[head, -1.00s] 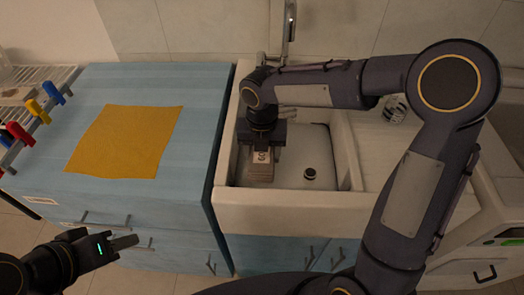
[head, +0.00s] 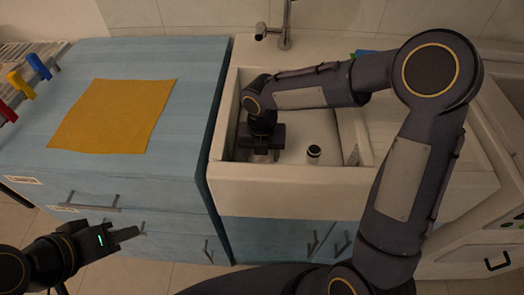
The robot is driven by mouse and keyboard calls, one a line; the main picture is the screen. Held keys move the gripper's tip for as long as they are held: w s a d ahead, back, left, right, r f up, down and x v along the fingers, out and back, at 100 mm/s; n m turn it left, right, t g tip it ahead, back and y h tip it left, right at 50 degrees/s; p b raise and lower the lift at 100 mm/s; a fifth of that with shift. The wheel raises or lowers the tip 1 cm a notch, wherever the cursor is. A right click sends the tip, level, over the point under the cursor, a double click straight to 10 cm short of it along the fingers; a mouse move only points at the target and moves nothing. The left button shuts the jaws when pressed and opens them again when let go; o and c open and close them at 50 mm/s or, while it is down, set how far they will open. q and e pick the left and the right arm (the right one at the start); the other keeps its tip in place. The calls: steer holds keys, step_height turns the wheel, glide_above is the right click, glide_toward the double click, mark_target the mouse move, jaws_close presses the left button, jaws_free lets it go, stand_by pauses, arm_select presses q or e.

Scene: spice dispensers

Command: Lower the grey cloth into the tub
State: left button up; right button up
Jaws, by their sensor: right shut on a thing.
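The tub appears to be the white sink basin (head: 290,189) in the middle of the head view. My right gripper (head: 261,156) is down inside it, near its left side, pointing downward. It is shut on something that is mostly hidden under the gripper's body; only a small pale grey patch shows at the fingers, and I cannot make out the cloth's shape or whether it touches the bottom. My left gripper (head: 126,235) is in front of the blue drawers, away from the basin. Its fingers are seen edge-on, so its opening is unclear.
A faucet (head: 285,25) rises behind. A yellow cloth (head: 115,115) lies flat on the blue counter (head: 190,65). Coloured clips (head: 17,82) are at the far left.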

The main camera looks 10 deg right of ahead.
steer(key=shift+f, duration=0.35)
steer(key=o, duration=1.1)
step_height(320, 180, up, 8)
steer(key=shift+f+p, duration=0.1)
steer(key=shift+p, duration=0.55)
